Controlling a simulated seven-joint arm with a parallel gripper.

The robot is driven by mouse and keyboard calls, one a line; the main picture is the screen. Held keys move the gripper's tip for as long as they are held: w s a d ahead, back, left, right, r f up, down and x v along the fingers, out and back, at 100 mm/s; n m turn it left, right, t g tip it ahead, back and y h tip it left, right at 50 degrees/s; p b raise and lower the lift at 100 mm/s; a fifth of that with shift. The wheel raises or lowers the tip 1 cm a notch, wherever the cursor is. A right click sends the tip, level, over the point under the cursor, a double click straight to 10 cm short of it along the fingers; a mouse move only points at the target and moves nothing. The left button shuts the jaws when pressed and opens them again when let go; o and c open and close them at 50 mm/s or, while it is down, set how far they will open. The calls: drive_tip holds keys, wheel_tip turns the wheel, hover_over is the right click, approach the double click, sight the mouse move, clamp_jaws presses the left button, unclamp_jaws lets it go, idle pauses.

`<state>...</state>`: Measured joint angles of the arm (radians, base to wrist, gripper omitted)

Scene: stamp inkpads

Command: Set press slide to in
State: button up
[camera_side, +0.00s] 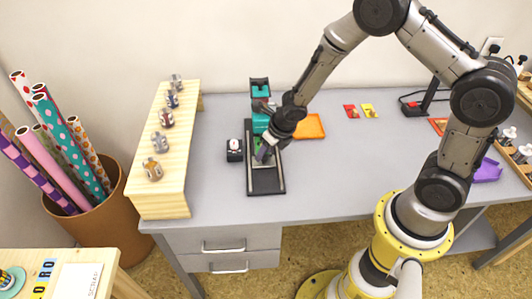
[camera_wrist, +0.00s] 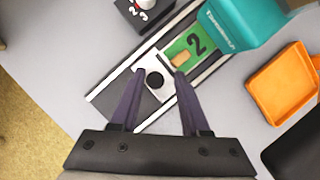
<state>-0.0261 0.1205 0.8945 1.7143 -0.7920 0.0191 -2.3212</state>
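The teal press (camera_side: 260,87) stands at the back end of a long black base (camera_side: 266,181) on the grey desk; the press also shows at upper right in the wrist view (camera_wrist: 245,22). On the base, the slide (camera_wrist: 141,84) is a pale plate with a round black knob (camera_wrist: 155,79). It lies in front of the press, outside its teal body. A green card (camera_wrist: 187,53) marked 2 lies by the slide, with a small tan piece on it. My gripper (camera_wrist: 160,73) is open, its purple fingertips apart on either side of the knob. In the side view it hides part of the slide.
A small black number box (camera_side: 235,151) stands left of the base. An orange tray (camera_side: 310,126) lies to the right. A wooden rack (camera_side: 165,190) with several stamps is at the desk's left end. Red and yellow pieces (camera_side: 360,110) lie farther right. The desk front is clear.

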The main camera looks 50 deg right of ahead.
drive_tip(key=shift+o, duration=0.5)
drive_tip(key=shift+s+a, duration=0.1)
drive_tip(key=v, duration=0.7)
drive_tip(key=shift+r, duration=0.2)
drive_tip(key=shift+s+r, duration=0.1)
idle(0.3)
drive_tip(key=s+d+r+m+h, duration=0.1)
drive_tip(key=s+d+r+m, duration=0.1)
drive_tip(key=s+r+m, duration=0.4)
drive_tip(key=s+d+r+m+h, duration=0.1)
drive_tip(key=d+r+m, duration=0.1)
drive_tip(key=r+m, duration=0.75)
drive_tip(key=s+a+r+m+y, duration=0.1)
drive_tip(key=s+r+m, duration=0.1)
drive_tip(key=s+m, duration=0.6)
drive_tip(key=s+a+r+m+t+y, duration=0.1)
drive_tip(key=s+a+r+m, duration=0.1)
drive_tip(key=s+m, duration=0.5)
drive_tip(key=m, duration=0.5)
drive_tip(key=shift+s+r, duration=0.4)
